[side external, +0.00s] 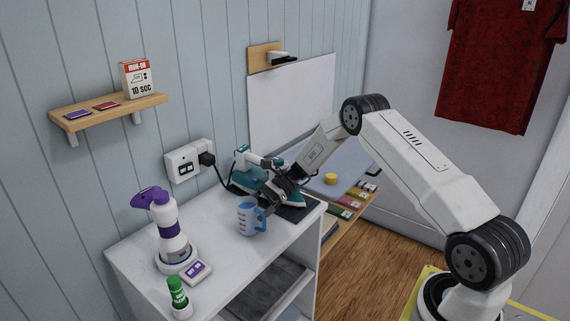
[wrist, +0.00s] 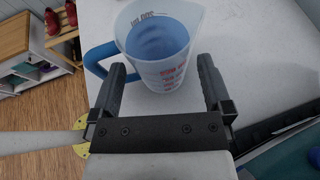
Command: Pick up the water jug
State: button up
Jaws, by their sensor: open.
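The water jug (side external: 247,217) is a small clear measuring jug with a blue handle and red markings, upright on the white counter. In the wrist view the jug (wrist: 162,62) holds blue-tinted water, and its blue handle points left. My gripper (wrist: 165,75) is open, with one finger on each side of the jug's near part in that view. The left finger is close to the handle; whether it touches cannot be told. In the side view my gripper (side external: 268,198) is just behind and right of the jug, partly overlapping the iron.
A teal iron (side external: 252,188) rests on a dark mat (side external: 298,212) behind the jug. An outlet cord hangs behind.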

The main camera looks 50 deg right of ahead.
aim_at(239, 212)
jog(key=shift+w+a+f, duration=0.1)
jog(key=shift+a+f, duration=0.1)
jog(key=shift+a, duration=0.25)
jog(key=shift+c, duration=0.2)
jog(key=c, duration=1.2)
jog(key=shift+o, duration=0.2)
jog(key=shift+r, duration=0.2)
jog(key=shift+r, duration=1.45)
jog(key=s+a+r, duration=0.1)
jog(key=s+r, duration=0.8)
jog(key=s, duration=0.5)
jog(key=shift+a+r, duration=0.3)
jog(key=shift+r, duration=0.1)
